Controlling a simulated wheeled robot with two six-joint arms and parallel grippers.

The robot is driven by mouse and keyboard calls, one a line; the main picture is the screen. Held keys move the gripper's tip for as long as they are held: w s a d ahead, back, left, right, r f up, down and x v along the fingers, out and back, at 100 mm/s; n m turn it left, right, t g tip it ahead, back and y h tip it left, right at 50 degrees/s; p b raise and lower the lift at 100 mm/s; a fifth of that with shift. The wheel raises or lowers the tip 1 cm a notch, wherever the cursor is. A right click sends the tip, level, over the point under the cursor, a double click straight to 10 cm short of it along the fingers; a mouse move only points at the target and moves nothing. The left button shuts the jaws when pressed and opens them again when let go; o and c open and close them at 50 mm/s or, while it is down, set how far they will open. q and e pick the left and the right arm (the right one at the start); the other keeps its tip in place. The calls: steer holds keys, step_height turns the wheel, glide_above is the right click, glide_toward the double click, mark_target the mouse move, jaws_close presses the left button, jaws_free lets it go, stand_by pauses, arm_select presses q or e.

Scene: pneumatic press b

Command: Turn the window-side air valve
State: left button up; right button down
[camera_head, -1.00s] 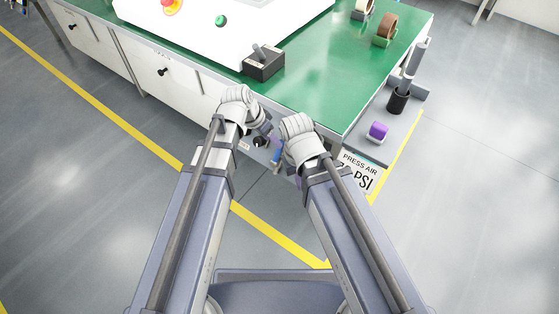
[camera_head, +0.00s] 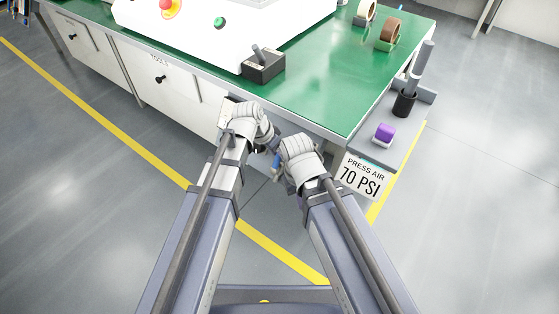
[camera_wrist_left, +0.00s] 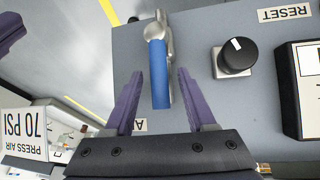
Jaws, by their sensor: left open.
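In the left wrist view, a blue valve handle (camera_wrist_left: 159,75) on a silver metal fitting (camera_wrist_left: 158,28) stands over a grey panel (camera_wrist_left: 200,40). The purple fingers of my left gripper (camera_wrist_left: 160,88) are open, one on each side of the blue handle, with gaps showing. In the head view my left gripper (camera_head: 268,145) is at the bench's front corner, mostly hidden by its wrist. My right gripper (camera_head: 280,168) is close beside it; its fingers are too hidden to read. Which valve is window-side does not show.
A black knob (camera_wrist_left: 236,60) sits right of the handle, near a RESET label (camera_wrist_left: 285,14). A "PRESS AIR 70 PSI" sign (camera_head: 361,178) hangs at the bench corner.

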arm_select(q)
steer(key=shift+w+d+f, duration=0.1)
steer(key=shift+d+f, duration=0.05)
steer(key=shift+f, duration=0.2)
jaws_close()
stand_by(1.2)
